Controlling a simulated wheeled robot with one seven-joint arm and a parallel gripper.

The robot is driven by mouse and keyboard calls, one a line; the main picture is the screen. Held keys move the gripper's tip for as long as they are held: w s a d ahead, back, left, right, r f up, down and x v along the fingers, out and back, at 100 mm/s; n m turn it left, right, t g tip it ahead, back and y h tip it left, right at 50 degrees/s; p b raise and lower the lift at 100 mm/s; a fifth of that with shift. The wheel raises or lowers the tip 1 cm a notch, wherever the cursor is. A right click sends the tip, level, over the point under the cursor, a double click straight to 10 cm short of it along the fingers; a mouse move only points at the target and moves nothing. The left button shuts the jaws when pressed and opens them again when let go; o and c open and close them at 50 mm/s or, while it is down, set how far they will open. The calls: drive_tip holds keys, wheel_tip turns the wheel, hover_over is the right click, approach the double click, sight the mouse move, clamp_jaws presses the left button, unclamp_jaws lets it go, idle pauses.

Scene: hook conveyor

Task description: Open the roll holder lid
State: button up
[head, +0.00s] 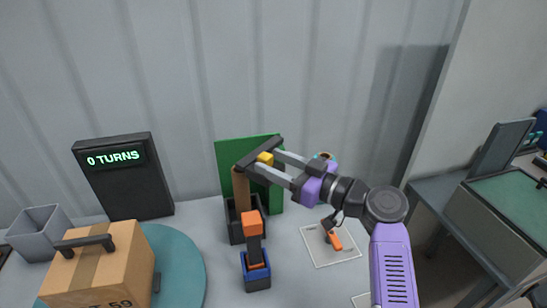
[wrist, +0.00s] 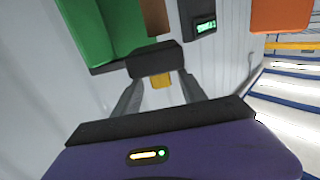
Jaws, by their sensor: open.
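The roll holder is a black box (head: 234,232) with a tall green panel (head: 228,152) behind it and a brown upright piece (head: 241,188) rising from it. A dark bar (head: 250,157), which looks like its lid, sits tilted at the top of the brown piece, and it also shows in the wrist view (wrist: 155,58). A yellow tab (head: 265,158) sticks out of the bar towards me, also in the wrist view (wrist: 160,80). My gripper (head: 268,161) is open, its two grey fingers either side of the tab. I cannot tell whether they touch the tab or bar.
A blue and black stand with an orange-topped lever (head: 252,222) is in front of the holder. A black display reading "0 TURNS" (head: 112,178) stands left. A cardboard box (head: 100,275) sits on a teal disc (head: 185,268). A white sheet with an orange-handled object (head: 334,240) lies right.

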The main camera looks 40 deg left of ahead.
drive_tip(key=shift+a, duration=0.55)
drive_tip(key=shift+c, duration=0.4)
clamp_jaws()
idle(0.6)
